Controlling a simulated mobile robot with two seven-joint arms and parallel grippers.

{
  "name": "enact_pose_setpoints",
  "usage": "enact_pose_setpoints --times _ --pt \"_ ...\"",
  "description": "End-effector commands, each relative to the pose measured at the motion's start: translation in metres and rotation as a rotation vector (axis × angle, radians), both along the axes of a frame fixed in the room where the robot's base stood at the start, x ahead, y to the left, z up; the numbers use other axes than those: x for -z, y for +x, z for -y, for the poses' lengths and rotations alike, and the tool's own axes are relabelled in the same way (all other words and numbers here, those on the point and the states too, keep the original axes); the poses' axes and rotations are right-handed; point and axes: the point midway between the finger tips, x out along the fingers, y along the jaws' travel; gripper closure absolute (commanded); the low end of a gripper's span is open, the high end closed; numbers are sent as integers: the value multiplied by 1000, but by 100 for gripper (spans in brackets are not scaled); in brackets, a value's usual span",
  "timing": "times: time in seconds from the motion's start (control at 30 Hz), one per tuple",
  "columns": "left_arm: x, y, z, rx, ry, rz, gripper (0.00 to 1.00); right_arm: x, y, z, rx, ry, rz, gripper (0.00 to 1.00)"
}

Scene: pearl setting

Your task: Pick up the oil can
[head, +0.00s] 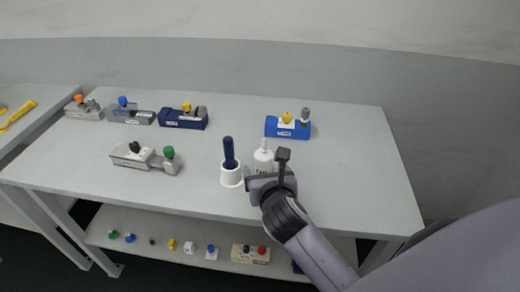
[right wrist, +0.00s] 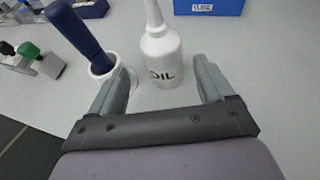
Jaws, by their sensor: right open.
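The oil can (head: 263,157) is a white bottle with a narrow spout, standing upright on the table. In the right wrist view the oil can (right wrist: 161,56) shows the letters "OIL" on its side. My right gripper (head: 268,176) is open at the near side of the can. In the right wrist view its two fingers (right wrist: 162,88) are spread to the left and right, with the can ahead and between them, apart from both. The lower part of the can is partly hidden by the gripper in the head view. My left gripper is not in view.
A white holder (head: 231,176) with a dark blue handle (head: 229,150) stands close left of the can, near the left finger. A blue block device (head: 288,128) stands behind. Several other devices line the table's left (head: 183,117). The table's right side is clear. A lower shelf holds small items.

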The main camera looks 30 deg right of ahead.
Motion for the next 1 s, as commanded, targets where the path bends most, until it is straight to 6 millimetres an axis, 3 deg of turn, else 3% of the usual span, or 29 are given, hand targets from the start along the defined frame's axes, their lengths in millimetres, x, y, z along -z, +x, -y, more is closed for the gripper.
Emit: enact_pose_setpoints --times 0.37,0.7,1.0 --pt "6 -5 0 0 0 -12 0 9 19 6 0 -3 -1 19" --pt "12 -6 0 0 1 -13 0 26 55 20 -1 -3 -1 19" --pt "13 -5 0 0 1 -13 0 29 62 23 -2 -3 -1 19"
